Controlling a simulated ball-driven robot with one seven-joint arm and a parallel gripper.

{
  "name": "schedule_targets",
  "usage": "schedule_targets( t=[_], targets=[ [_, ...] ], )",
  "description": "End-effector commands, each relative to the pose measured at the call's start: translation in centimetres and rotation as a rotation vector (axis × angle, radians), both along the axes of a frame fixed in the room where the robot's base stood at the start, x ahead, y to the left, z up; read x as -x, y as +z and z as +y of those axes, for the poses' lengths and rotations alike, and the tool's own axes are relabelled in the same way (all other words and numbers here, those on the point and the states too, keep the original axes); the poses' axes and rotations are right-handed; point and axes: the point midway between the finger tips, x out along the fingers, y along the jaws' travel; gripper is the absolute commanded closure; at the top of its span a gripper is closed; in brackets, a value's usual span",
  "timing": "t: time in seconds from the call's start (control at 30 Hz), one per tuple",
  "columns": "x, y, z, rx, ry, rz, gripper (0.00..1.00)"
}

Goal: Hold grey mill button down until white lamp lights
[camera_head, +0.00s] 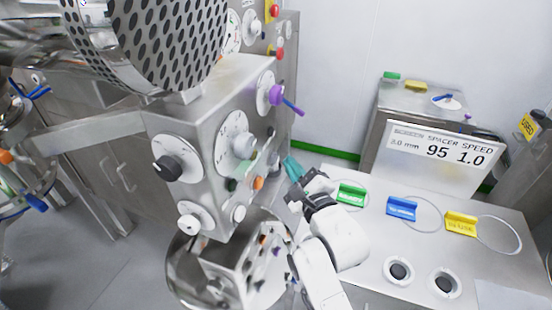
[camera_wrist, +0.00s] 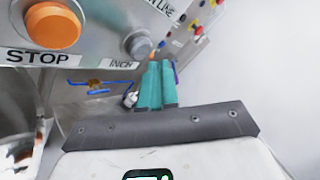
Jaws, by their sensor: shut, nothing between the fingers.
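The grey button (camera_wrist: 138,45) sits on the steel panel in the wrist view, above the label INCH. It is right of the large orange button (camera_wrist: 52,25) labelled STOP, which also shows in the head view (camera_head: 258,183). My gripper (camera_wrist: 160,63) has teal fingers shut together with nothing between them. In the wrist view its tips are to the right of and slightly below the grey button, and I see no contact. In the head view my gripper (camera_head: 290,161) is beside the right side of the steel machine (camera_head: 196,120). I cannot pick out a lit white lamp.
A steel bench (camera_head: 370,265) at right holds a green tag (camera_head: 351,194), a blue tag (camera_head: 401,208) and a yellow tag (camera_head: 461,223). A sign (camera_head: 445,152) reads 2.0 mm, 95, 1.0. A purple-handled dial (camera_head: 275,95) projects from the machine above my gripper.

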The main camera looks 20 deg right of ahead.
Motion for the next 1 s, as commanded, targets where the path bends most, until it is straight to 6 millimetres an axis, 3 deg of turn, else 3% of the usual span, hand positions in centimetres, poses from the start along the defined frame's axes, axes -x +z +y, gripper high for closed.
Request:
schedule_targets(
  t=[1.0],
  targets=[
    [-0.51, 0.01, 0.73, 0.000, 0.000, 0.000, 1.00]
  ],
)
